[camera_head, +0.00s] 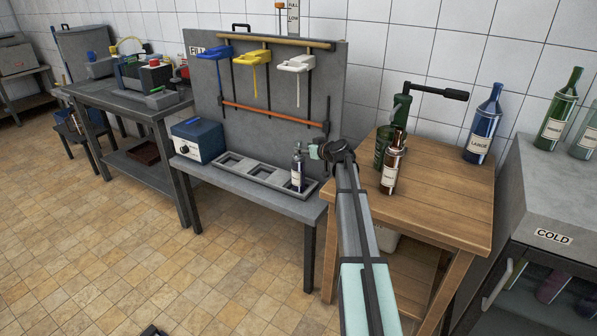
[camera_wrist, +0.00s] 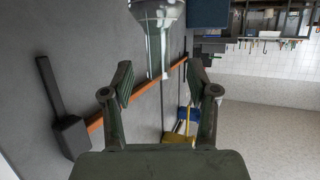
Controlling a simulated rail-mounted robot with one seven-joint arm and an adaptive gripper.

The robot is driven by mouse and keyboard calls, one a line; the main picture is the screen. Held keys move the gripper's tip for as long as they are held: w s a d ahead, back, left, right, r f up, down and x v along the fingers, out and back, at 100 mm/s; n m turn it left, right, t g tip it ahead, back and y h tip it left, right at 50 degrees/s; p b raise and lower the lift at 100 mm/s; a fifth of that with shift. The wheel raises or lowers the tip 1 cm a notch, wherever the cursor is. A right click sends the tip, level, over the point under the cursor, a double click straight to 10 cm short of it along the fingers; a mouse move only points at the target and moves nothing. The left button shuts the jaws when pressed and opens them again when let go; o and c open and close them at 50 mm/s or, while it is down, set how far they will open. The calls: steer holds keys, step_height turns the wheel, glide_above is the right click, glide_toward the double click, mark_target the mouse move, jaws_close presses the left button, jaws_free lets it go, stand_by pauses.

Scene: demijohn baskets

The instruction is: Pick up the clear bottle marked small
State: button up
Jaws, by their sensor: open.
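My gripper (camera_head: 316,151) is at the bottle's upper right, partly hidden by my own arm. In the wrist view my gripper (camera_wrist: 160,88) has its two fingers apart with nothing held between them. A clear glass bottle (camera_wrist: 157,14) hangs into the top of that view, its neck pointing down toward the gap between the fingers.
A blue box (camera_head: 198,140) sits at the bench's left, beside the tray (camera_head: 232,164). On the right, a wooden table (camera_head: 445,188) holds a brown bottle (camera_head: 392,165), a green corker (camera_head: 402,105) and a blue bottle (camera_head: 483,125). More bottles stand on the COLD counter (camera_head: 540,190). The upright panel (camera_head: 225,88) is close behind.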

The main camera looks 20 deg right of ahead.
steer(key=x, duration=0.5)
steer(key=shift+d+f, duration=0.15)
steer(key=shift+c, duration=0.4)
jaws_close()
